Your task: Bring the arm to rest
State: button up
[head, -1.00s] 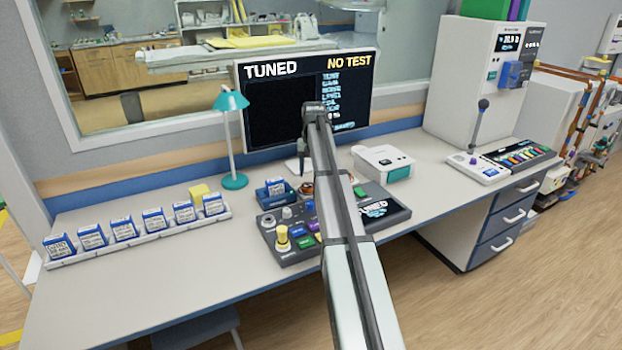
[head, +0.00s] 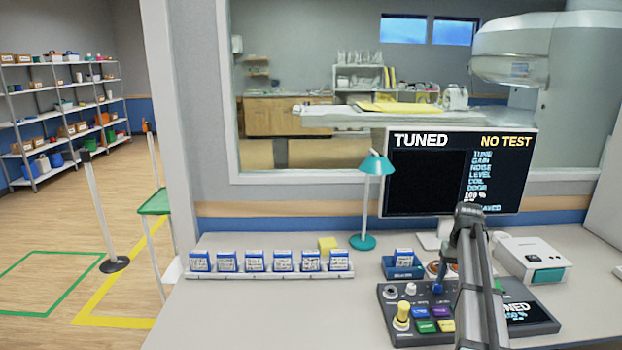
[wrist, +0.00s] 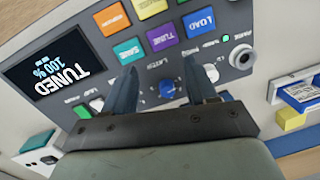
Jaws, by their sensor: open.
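My arm (head: 483,300) reaches over the desk from the bottom right in the head view, its far end bent down above the control panel (head: 385,303). In the wrist view my gripper (wrist: 160,82) is open, with two dark fingers apart and nothing held. A blue knob (wrist: 167,90) on the panel shows between the fingers; I cannot tell the gap in height. The panel's coloured buttons, such as the purple one (wrist: 163,37), and its small screen (wrist: 53,70) reading TUNED 100 % are in view. My arm hides part of the panel in the head view.
A monitor (head: 430,180) reads TUNED and NO TEST. A teal lamp (head: 375,165), a rack (head: 270,272) of several blue-labelled boxes, a blue holder (head: 392,270) with one box, and a white device (head: 530,258) stand around the panel. The desk's front left is clear.

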jog(key=s+a+f+n+g, duration=0.1)
jog(key=s+f+n, duration=0.15)
jog(key=s, duration=0.25)
jog(key=s+a+f+n, duration=0.1)
jog(key=s+a+f, duration=0.15)
jog(key=s, duration=0.35)
jog(key=s+a+f+m+g, duration=0.1)
jog(key=s+a+f, duration=0.2)
jog(key=s+f, duration=0.35)
jog(key=s+a+f+g+y, duration=0.1)
jog(key=s+a+f, duration=0.2)
jog(key=f, duration=0.7)
jog(key=s+a+f+m, duration=0.1)
jog(key=s+a+f, duration=0.25)
jog(key=f, duration=0.55)
jog(key=s+a+f+g, duration=0.1)
jog(key=s+a+f, duration=0.3)
jog(key=s+f, duration=0.2)
jog(key=s+a+f+g+h, duration=0.1)
jog(key=s+a+f, duration=0.4)
jog(key=s, duration=0.6)
jog(key=s+a+f+g+h, duration=0.1)
jog(key=s+a+f, duration=0.3)
jog(key=s+f, duration=0.4)
jog(key=shift+s+a+f+n, duration=0.15)
jog(key=shift+s+a+n, duration=0.2)
jog(key=shift+s, duration=0.25)
